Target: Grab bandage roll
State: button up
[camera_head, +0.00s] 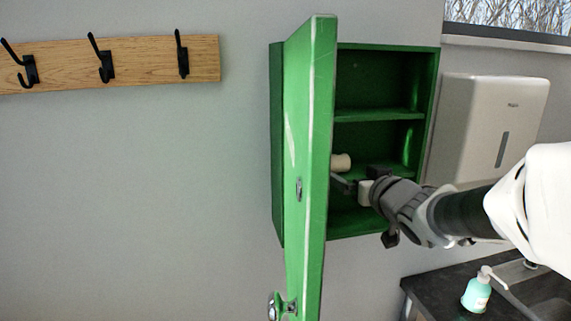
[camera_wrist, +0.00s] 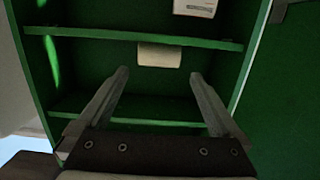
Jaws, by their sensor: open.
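The bandage roll (camera_head: 341,162), a small cream cylinder, is inside the open green cabinet (camera_head: 433,90), partly hidden by the door's edge. In the wrist view, which looks upside down, the roll (camera_wrist: 159,54) rests against a green shelf (camera_wrist: 90,34). My gripper (camera_head: 357,181) reaches into the cabinet's front from the right. In the wrist view my gripper (camera_wrist: 159,76) is open and empty, its two fingers apart. The roll lies beyond the fingertips, roughly centred between them, and does not appear to be touched.
The green cabinet door (camera_head: 312,150) stands open close to the left of my gripper. A white box (camera_wrist: 195,8) shows at the wrist view's top edge. A wall dispenser (camera_head: 490,130) hangs right of the cabinet. A soap bottle (camera_head: 476,292) stands by the sink below.

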aim_at(337, 164)
jog(key=shift+p+x, duration=0.65)
jog(key=shift+x, duration=4.95)
jog(key=shift+r, duration=0.2)
jog(key=c, duration=1)
jog(key=shift+o, duration=0.2)
